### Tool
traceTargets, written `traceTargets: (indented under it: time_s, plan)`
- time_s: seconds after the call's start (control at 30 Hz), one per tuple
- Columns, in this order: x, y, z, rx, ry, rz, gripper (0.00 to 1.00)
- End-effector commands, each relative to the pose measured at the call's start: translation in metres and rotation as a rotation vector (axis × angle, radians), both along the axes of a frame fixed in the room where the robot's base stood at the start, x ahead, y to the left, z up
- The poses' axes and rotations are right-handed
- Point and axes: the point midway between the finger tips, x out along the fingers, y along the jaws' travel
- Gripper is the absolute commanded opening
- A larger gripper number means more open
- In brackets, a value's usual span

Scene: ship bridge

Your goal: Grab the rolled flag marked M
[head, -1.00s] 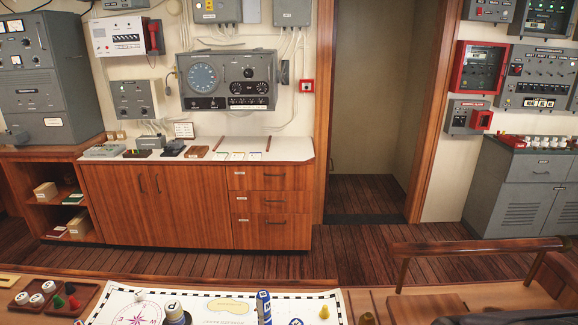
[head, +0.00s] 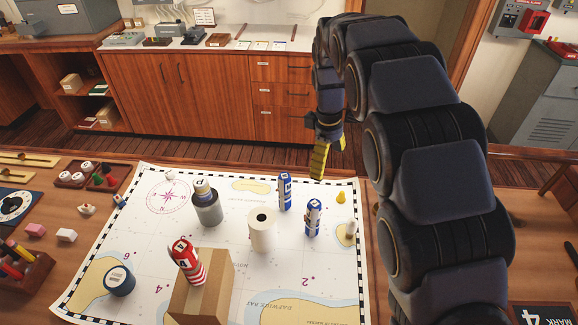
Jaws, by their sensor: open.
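Two blue-and-white rolled flags stand upright on the chart: one behind (head: 285,190), one with more white pattern in front (head: 313,218). A red-and-white striped rolled flag (head: 188,264) stands slightly tilited on or against a cardboard box (head: 203,297). The letters on the flags' tops are too small to read surely, so I cannot tell which is marked M. My gripper (head: 321,155) hangs above the chart's far edge, behind the blue flags and apart from them. It is open and empty, seen edge-on with yellow finger pads.
Trays and pens stand at the left. My arm hides much of the right side.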

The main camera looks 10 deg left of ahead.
Motion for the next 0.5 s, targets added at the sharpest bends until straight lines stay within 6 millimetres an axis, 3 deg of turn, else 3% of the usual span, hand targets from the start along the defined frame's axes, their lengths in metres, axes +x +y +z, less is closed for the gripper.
traceTargets:
  time_s: [0.1, 0.2, 0.3, 0.5]
  plan:
    - [0.035, 0.029, -0.034, 0.021, 0.001, 0.185, 0.74]
    - [0.055, 0.052, -0.060, 0.041, 0.000, 0.328, 0.74]
    - [0.068, 0.071, -0.081, 0.060, -0.003, 0.443, 0.74]
    - [0.079, 0.091, -0.102, 0.082, -0.010, 0.557, 0.74]
